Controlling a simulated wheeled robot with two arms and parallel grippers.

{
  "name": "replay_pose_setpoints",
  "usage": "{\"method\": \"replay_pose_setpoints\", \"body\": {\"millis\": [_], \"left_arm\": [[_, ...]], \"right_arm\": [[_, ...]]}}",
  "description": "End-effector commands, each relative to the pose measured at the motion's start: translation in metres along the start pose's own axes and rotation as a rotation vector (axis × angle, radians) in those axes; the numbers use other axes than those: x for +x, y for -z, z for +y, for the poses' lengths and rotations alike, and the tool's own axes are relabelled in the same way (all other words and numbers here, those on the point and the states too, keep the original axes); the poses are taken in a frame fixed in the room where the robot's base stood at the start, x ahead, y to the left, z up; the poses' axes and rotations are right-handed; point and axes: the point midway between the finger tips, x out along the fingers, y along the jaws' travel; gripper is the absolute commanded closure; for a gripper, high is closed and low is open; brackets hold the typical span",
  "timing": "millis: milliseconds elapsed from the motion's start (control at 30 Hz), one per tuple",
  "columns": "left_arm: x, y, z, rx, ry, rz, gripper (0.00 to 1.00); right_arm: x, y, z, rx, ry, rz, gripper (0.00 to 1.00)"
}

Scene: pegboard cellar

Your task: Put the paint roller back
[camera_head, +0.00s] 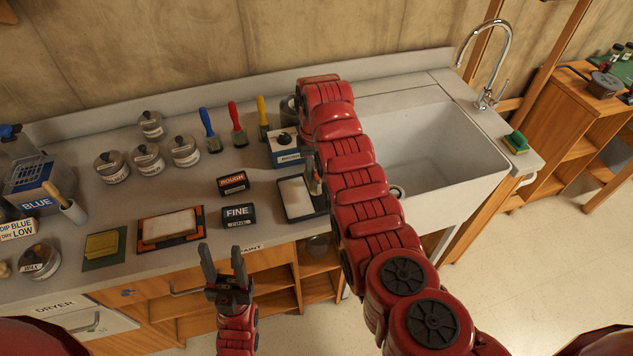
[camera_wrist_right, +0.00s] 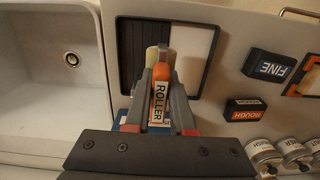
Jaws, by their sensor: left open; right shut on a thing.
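The paint roller (camera_wrist_right: 161,85), with an orange handle labelled ROLLER and a pale sleeve, is between the fingers of my right gripper (camera_wrist_right: 161,100) in the right wrist view. My right gripper is shut on the handle. The roller is over the paint tray (camera_wrist_right: 198,50), which has a black ribbed part and a white part; I cannot tell whether it touches. In the head view my right arm hides most of the roller, and the tray (camera_head: 295,199) shows left of the arm. My left gripper (camera_head: 224,262) is open and empty in front of the counter edge.
The sink (camera_head: 430,145) lies right of my right arm. A blue-and-white box (camera_head: 286,148) stands behind the tray. FINE (camera_head: 238,215) and ROUGH (camera_head: 233,183) blocks sit left of it. Several lidded tins and three brushes (camera_head: 237,125) stand further back.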

Motion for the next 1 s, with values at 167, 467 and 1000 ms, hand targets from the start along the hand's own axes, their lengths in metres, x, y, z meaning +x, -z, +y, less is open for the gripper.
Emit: {"method": "replay_pose_setpoints", "body": {"millis": [167, 467, 1000], "left_arm": [[-0.005, -0.001, 0.0, 0.0, 0.0, 0.0, 0.5], [0.008, 0.001, 0.0, 0.0, 0.0, 0.0, 0.5], [0.005, 0.001, 0.0, 0.0, 0.0, 0.0, 0.5]], "right_arm": [[0.0, 0.004, 0.005, 0.0, -0.005, 0.003, 1.0], [0.029, 0.006, 0.006, -0.003, -0.009, 0.001, 1.0], [0.037, 0.006, 0.006, -0.003, -0.009, 0.003, 0.62]]}}
